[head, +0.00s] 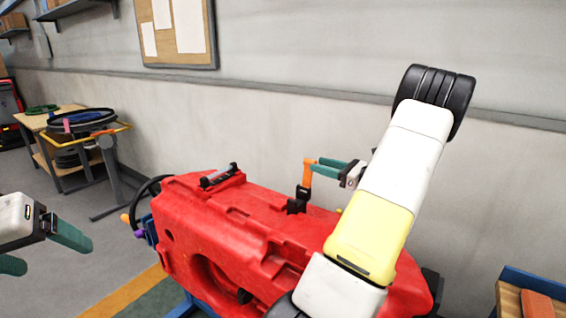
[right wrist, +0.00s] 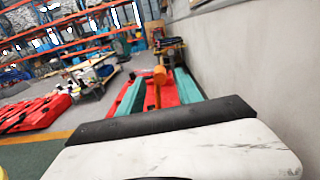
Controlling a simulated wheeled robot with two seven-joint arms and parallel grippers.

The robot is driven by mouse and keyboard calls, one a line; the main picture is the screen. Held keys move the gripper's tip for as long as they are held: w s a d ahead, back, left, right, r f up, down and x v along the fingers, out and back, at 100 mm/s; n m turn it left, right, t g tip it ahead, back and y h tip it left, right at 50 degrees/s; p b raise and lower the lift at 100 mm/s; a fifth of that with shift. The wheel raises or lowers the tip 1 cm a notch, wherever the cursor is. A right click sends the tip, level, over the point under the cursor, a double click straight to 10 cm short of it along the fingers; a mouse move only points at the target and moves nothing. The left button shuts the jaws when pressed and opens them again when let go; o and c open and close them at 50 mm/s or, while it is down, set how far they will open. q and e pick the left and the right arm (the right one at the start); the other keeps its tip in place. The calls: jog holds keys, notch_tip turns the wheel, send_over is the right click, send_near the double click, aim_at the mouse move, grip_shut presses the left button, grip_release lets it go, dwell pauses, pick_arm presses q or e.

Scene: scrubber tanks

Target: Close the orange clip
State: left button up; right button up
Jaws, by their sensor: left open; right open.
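The orange clip (head: 307,175) stands upright from a black mount (head: 297,205) on top of the red tank (head: 250,225). My right gripper (head: 328,167) is at the clip's upper end, coming from the right. In the right wrist view the clip (right wrist: 158,76) shows between the two teal fingers of the open right gripper (right wrist: 157,92), with gaps on both sides. I cannot tell whether any finger touches it. My left gripper (head: 42,250) is open and empty at the left edge, away from the tank.
My right arm hides part of the tank's right side. A grey wall stands behind the tank. A black latch-like part (head: 218,175) sits on the tank's left end. A wooden table (head: 55,125) and a stand with a round frame (head: 85,120) are further left. Floor is clear between.

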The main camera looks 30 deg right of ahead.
jog(key=shift+x, duration=2.2)
grip_shut()
